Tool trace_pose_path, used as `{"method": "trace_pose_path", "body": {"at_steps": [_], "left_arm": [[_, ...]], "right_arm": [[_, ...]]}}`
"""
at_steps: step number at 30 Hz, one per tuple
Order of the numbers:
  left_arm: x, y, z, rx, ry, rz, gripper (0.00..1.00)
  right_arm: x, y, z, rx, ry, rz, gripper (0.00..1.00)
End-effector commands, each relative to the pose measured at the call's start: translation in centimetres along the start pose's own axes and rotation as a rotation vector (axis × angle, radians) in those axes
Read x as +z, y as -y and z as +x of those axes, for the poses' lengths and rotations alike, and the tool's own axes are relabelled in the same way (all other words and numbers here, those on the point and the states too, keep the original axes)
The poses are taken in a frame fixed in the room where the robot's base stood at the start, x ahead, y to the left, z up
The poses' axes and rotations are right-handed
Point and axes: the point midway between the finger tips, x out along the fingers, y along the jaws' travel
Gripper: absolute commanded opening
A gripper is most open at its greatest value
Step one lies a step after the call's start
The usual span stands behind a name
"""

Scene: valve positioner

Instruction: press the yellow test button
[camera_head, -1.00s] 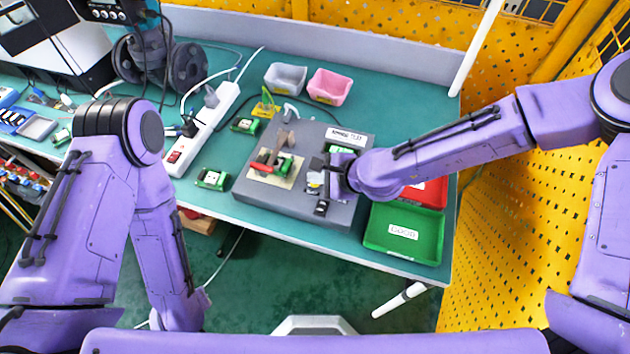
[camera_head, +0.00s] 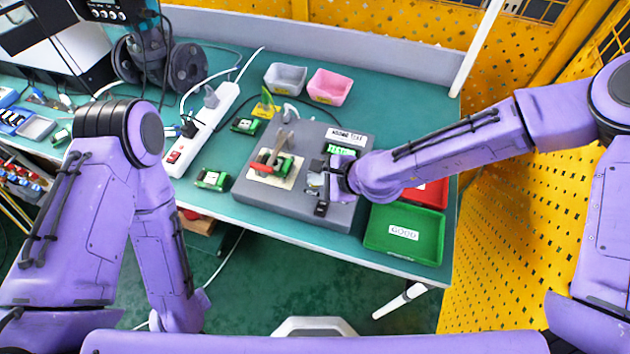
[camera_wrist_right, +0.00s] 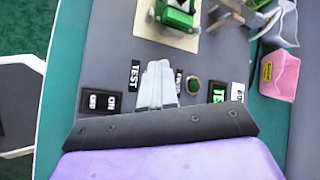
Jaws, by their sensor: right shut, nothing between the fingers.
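The grey test box (camera_head: 285,213) stands on the green table. My right gripper (camera_head: 313,182) is over its right half; in the right wrist view the pale fingers (camera_wrist_right: 158,86) are together, with nothing between them. They point at the box top just beside the black TEST label (camera_wrist_right: 135,77). I see no yellow button; the fingers may hide it. Whether they touch the box I cannot tell. A small round dark button (camera_wrist_right: 194,87) with a lighter rim lies right of the fingers in the wrist view. My left arm shows, but its gripper is out of view.
The box carries a red-handled clamp (camera_head: 262,167) over a green board, a black switch (camera_head: 321,208) and a green display (camera_head: 341,150). A green GOOD tray (camera_head: 403,252) and a red tray (camera_head: 430,193) stand to the right. Grey (camera_head: 285,78) and pink (camera_head: 329,86) bins stand behind.

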Motion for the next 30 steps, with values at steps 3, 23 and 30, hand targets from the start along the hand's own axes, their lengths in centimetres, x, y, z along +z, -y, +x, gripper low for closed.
{"method": "trace_pose_path", "body": {"at_steps": [3, 23, 30], "left_arm": [[-0.3, 0.1, -0.8, 0.0, 0.0, 0.0, 0.43], [-1.2, 0.3, -2.8, 0.0, 0.0, 0.0, 0.43], [-2.1, 0.5, -5.1, 0.0, 0.0, 0.0, 0.43]], "right_arm": [[0.4, 0.4, -0.6, 0.001, 0.0, 0.001, 0.0], [1.5, 1.5, -2.1, 0.0, 0.0, 0.001, 0.0], [2.8, 2.8, -3.9, 0.0, 0.0, 0.001, 0.0]]}}
